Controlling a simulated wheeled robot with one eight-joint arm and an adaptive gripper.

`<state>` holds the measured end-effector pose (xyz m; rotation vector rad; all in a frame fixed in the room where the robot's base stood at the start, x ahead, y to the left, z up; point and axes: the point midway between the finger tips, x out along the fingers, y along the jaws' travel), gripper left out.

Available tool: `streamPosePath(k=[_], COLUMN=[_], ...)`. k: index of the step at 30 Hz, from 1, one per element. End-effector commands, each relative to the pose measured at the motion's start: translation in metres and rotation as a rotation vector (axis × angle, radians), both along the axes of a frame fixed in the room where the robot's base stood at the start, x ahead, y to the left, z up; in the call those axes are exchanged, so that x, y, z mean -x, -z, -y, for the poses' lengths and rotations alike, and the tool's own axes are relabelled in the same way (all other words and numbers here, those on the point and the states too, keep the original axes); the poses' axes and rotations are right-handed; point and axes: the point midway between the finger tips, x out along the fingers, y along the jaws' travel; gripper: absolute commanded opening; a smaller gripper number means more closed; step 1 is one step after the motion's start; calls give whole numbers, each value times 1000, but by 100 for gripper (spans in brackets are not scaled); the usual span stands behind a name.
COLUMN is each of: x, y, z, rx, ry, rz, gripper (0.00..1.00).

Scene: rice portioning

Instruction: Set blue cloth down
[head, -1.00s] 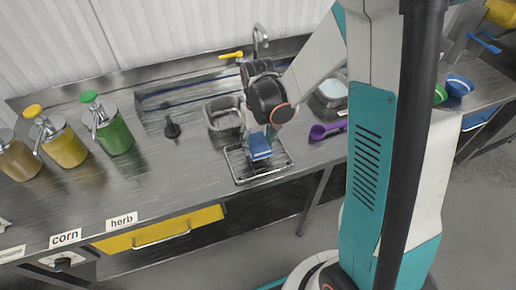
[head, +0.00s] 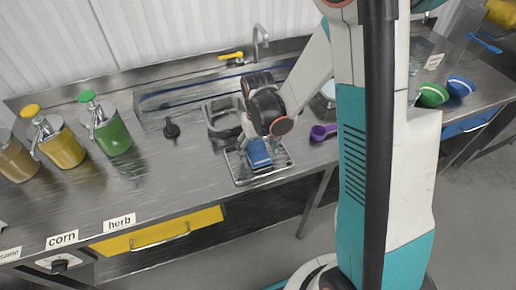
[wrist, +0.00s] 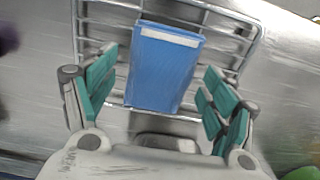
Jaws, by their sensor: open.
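The blue cloth (head: 258,153), a folded block with a pale strip at one end, lies on a wire rack (head: 284,164) on the steel counter. In the wrist view the cloth (wrist: 163,70) sits between my gripper's (wrist: 160,92) teal fingers, with gaps on both sides. My gripper is open and just above the rack (wrist: 108,8). In the head view my wrist hides part of the gripper and the rack's far side.
A grey metal container (head: 222,118) stands behind the rack. A purple scoop (head: 322,132) lies to its right, and a black knob-like item (head: 171,128) to the left. Pump bottles (head: 108,128) stand further left.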

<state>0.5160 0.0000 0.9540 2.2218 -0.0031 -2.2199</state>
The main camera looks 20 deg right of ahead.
Motion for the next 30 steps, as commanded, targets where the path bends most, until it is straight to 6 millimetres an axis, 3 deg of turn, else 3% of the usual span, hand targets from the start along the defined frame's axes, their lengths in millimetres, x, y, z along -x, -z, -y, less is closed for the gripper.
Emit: streamPosePath(k=[8, 21, 30], x=[0, 1, 1], y=[-11, -97, -125], z=[0, 0, 0], rx=[0, -1, -2], ry=[0, 0, -1], rz=[0, -1, 4], gripper=[78, 78, 78])
